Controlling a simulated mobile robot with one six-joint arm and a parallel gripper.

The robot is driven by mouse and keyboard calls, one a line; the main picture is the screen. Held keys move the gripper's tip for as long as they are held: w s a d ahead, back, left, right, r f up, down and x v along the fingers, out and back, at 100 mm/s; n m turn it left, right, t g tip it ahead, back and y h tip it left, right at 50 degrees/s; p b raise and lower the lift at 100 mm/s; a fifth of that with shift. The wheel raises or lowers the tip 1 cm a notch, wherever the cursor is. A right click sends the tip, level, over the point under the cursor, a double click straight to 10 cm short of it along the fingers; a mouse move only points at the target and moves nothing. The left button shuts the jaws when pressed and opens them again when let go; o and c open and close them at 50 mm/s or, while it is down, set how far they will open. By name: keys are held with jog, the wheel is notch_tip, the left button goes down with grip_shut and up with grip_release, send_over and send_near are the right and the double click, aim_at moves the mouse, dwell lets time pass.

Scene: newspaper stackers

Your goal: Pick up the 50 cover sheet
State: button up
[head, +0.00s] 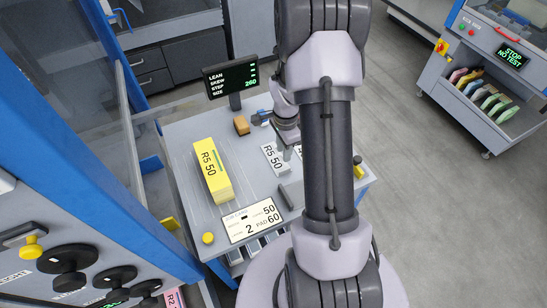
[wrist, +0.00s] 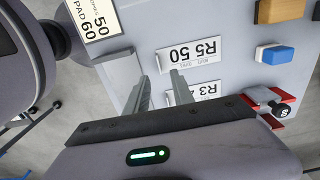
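The 50 cover sheet is a white sheet marked "R5 50" (head: 273,159), lying flat on the grey table; it also shows in the wrist view (wrist: 187,56). My gripper (wrist: 160,73) is open and empty, with its two fingers apart. In the wrist view its fingertips appear just short of the sheet's near edge; I cannot tell the height gap. In the head view my gripper (head: 288,150) is partly hidden by my arm, by the sheet's right side. A second white sheet starting "R3" (wrist: 194,92) lies beside it, partly covered by a finger.
A yellow stack marked "R5 50" (head: 211,172) stands left on the table (head: 183,142). A job card (head: 250,222) lies at the front. A tan block (wrist: 281,9), a blue-and-white block (wrist: 274,54) and a red fixture with a black knob (wrist: 280,109) are nearby. A screen (head: 231,77) stands behind.

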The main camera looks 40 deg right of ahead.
jog(key=b, duration=0.1)
send_near(285, 168)
jog(key=shift+s+a+f, duration=0.3)
jog(key=shift+a+f, duration=0.05)
jog(key=shift+a, duration=0.15)
jog(key=shift+s+a+f, duration=0.25)
jog(key=shift+a+f, duration=0.05)
jog(key=shift+a, duration=0.2)
jog(key=f+b, duration=0.1)
jog(key=f, duration=0.2)
jog(key=f+b, duration=0.1)
jog(key=f, duration=0.1)
jog(key=shift+s+d+f+b, duration=0.15)
jog(key=shift+s+d+b, duration=0.1)
jog(key=shift+b, duration=0.1)
grip_shut()
